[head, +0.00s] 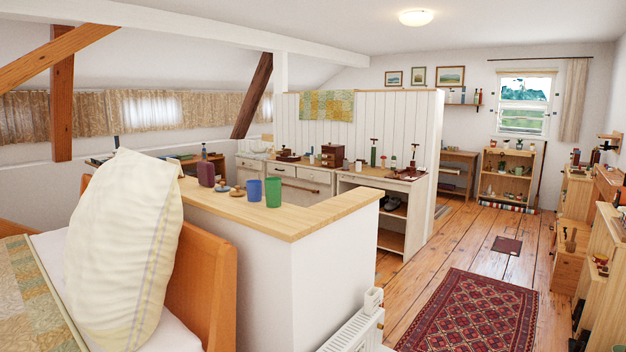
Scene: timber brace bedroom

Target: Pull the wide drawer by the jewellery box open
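A dark reddish-brown box (332,155), which looks like the jewellery box, stands on the long cream dresser against the white panelled partition. Below it and to its left, a wide pale drawer front (313,175) sits under the dresser top and looks shut. More drawer fronts (282,169) continue to the left. The lower part of the dresser is hidden behind the wooden-topped half wall. Neither of my grippers shows in the head view.
The half wall (290,221) with cups on top stands between me and the dresser. A bed with a large cream pillow (125,250) is at left. A white radiator (355,331) is at the half wall's foot. Open plank floor (430,262) and a red rug (474,312) lie to the right.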

